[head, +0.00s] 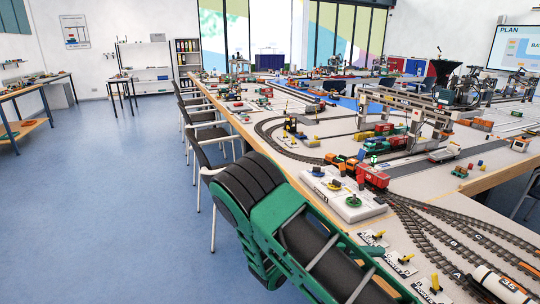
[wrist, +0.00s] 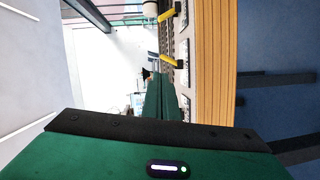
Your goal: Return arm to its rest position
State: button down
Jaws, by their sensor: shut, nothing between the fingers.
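My green and black arm fills the lower middle of the head view, beside the near edge of the long layout table (head: 468,192). Its thick black joint is over the floor side, and a green link runs down to the bottom right. My gripper cannot be made out in the head view. In the wrist view my gripper (wrist: 148,75) shows beyond a green housing with a small lit indicator. It is shut and empty. The wrist view is turned sideways, with the table's wooden edge (wrist: 215,60) running along its right side.
Railway tracks (head: 430,225), a white control board (head: 343,192), a red locomotive (head: 373,176) and a white tank wagon (head: 497,284) are close to my arm. Chairs (head: 212,133) line the table's left side. A gantry crane (head: 410,105) stands further back. Blue floor (head: 110,190) is free at left.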

jog(key=s+d+g+y, duration=0.1)
jog(key=d, duration=0.1)
jog(key=s+d+r+m+g+y, duration=0.1)
jog(key=s+d, duration=0.1)
jog(key=s+d+r+m+g+y, duration=0.1)
jog(key=d+y, duration=0.1)
jog(key=shift+s+r, duration=0.25)
jog(key=shift+s, duration=0.15)
jog(key=s+r+m+t+y, duration=0.1)
jog(key=s+r+y, duration=0.5)
jog(key=s, duration=0.6)
jog(key=s+r+m+t+y, duration=0.1)
jog(key=s+r+y, duration=0.5)
jog(key=s, duration=0.6)
jog(key=shift+s+a+r+m+t+y, duration=0.2)
jog(key=shift+a+m+t+y, duration=0.1)
jog(key=shift+t+y, duration=0.15)
